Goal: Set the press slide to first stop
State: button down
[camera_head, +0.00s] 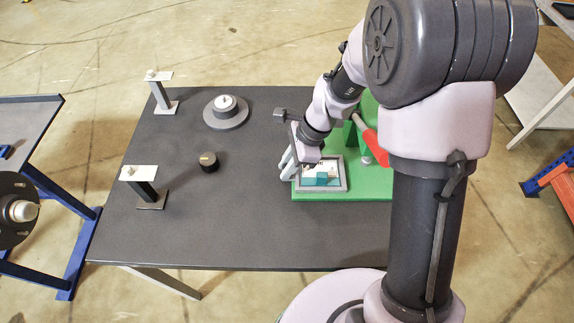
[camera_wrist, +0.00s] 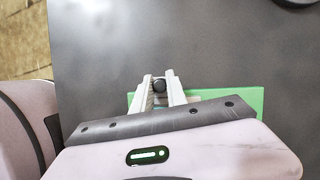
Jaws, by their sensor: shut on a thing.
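The press has a green base (camera_head: 372,184) on the dark table, a green upright (camera_head: 350,135) and a red lever (camera_head: 370,133). A grey-framed slide (camera_head: 345,177) lies on the base, with a pale and teal inside. My gripper (camera_head: 287,163) is at the slide's left edge, pointing down. In the wrist view my gripper (camera_wrist: 159,81) is shut on a small dark round knob (camera_wrist: 159,87). The knob is hidden in the head view. My arm covers the right part of the press. Stop marks cannot be made out.
A blue-legged table (camera_head: 30,120) is at far left.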

aim_at(299, 174)
jog(key=d, duration=0.4)
jog(key=shift+d+p, duration=0.2)
jog(key=shift+p, duration=0.1)
jog(key=shift+a, duration=0.1)
jog(key=c, duration=1.3)
grip_release()
